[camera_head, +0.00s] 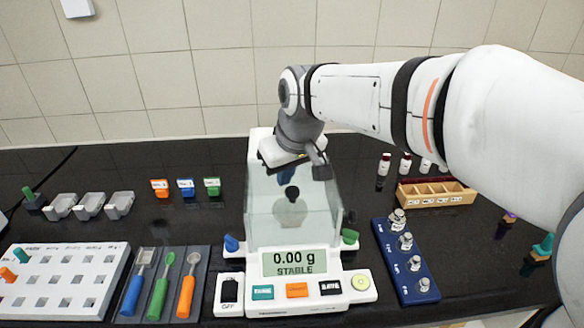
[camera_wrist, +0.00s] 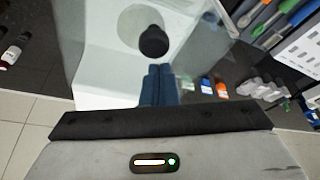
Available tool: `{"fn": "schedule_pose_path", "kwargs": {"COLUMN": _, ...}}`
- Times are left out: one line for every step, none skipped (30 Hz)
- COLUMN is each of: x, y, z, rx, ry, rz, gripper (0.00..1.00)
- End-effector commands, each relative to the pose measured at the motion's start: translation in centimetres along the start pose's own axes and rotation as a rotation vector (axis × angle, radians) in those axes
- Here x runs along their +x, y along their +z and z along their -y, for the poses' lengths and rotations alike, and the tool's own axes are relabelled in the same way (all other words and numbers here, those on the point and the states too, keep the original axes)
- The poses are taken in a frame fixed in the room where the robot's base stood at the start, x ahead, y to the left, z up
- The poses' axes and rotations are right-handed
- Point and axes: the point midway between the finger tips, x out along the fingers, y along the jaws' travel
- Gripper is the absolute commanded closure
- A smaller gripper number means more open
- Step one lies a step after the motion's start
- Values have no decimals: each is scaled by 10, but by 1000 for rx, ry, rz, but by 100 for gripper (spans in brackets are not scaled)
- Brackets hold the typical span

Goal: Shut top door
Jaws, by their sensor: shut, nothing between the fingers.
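The balance (camera_head: 370,290) stands in the middle of the counter with a clear glass chamber (camera_head: 265,215) behind its display, which reads 0.00 g STABLE. A round black knob (camera_head: 292,192) shows through the glass in the upper part of the chamber; in the wrist view the black knob (camera_wrist: 153,41) overlaps a grey round pan. My gripper (camera_wrist: 159,70) has its two dark blue fingers together, empty, with the tips close to the knob. I cannot tell whether they touch it. The top door's clear pane is hard to make out, so its position is unclear.
A blue knob (camera_head: 231,243) and a green knob (camera_head: 350,237) flank the chamber. A blue weight tray (camera_head: 386,262) and wooden vial rack (camera_head: 455,196) are right. A spatula tray (camera_head: 125,312), white perforated rack (camera_head: 60,305) and grey boats (camera_head: 89,205) are left.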

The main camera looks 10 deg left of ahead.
Motion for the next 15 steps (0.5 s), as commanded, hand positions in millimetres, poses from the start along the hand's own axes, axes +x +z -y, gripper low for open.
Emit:
{"fn": "schedule_pose_path", "kwargs": {"x": -1, "y": -9, "z": 1, "rx": -1, "ry": 0, "rz": 1, "gripper": 100}}
{"fn": "schedule_pose_path", "kwargs": {"x": -1, "y": -15, "z": 1, "rx": 0, "ry": 1, "rz": -1, "gripper": 100}}
{"fn": "schedule_pose_path", "kwargs": {"x": -1, "y": -22, "z": 2, "rx": 0, "ry": 1, "rz": -1, "gripper": 100}}
{"fn": "schedule_pose_path", "kwargs": {"x": 0, "y": -28, "z": 3, "rx": 1, "ry": 1, "rz": -2, "gripper": 100}}
{"fn": "schedule_pose_path", "kwargs": {"x": -6, "y": -28, "z": 4, "rx": 1, "ry": 2, "rz": -9, "gripper": 100}}
{"fn": "schedule_pose_path", "kwargs": {"x": -17, "y": -27, "z": 4, "rx": 0, "ry": 2, "rz": -12, "gripper": 100}}
{"fn": "schedule_pose_path", "kwargs": {"x": -24, "y": -26, "z": 4, "rx": 0, "ry": 2, "rz": -12, "gripper": 100}}
{"fn": "schedule_pose_path", "kwargs": {"x": -31, "y": -27, "z": 4, "rx": 0, "ry": 2, "rz": -12, "gripper": 100}}
{"fn": "schedule_pose_path", "kwargs": {"x": -41, "y": -27, "z": 4, "rx": 0, "ry": 2, "rz": -13, "gripper": 100}}
{"fn": "schedule_pose_path", "kwargs": {"x": -47, "y": -26, "z": 4, "rx": 0, "ry": 2, "rz": -12, "gripper": 100}}
{"fn": "schedule_pose_path", "kwargs": {"x": -54, "y": -26, "z": 4, "rx": 1, "ry": 2, "rz": -12, "gripper": 100}}
{"fn": "schedule_pose_path", "kwargs": {"x": -62, "y": -26, "z": 4, "rx": 1, "ry": 2, "rz": -12, "gripper": 100}}
{"fn": "schedule_pose_path", "kwargs": {"x": -67, "y": -26, "z": 4, "rx": 1, "ry": 2, "rz": -11, "gripper": 100}}
{"fn": "schedule_pose_path", "kwargs": {"x": -72, "y": -26, "z": 4, "rx": 1, "ry": 2, "rz": -11, "gripper": 100}}
{"fn": "schedule_pose_path", "kwargs": {"x": -78, "y": -26, "z": 4, "rx": 1, "ry": 2, "rz": -9, "gripper": 100}}
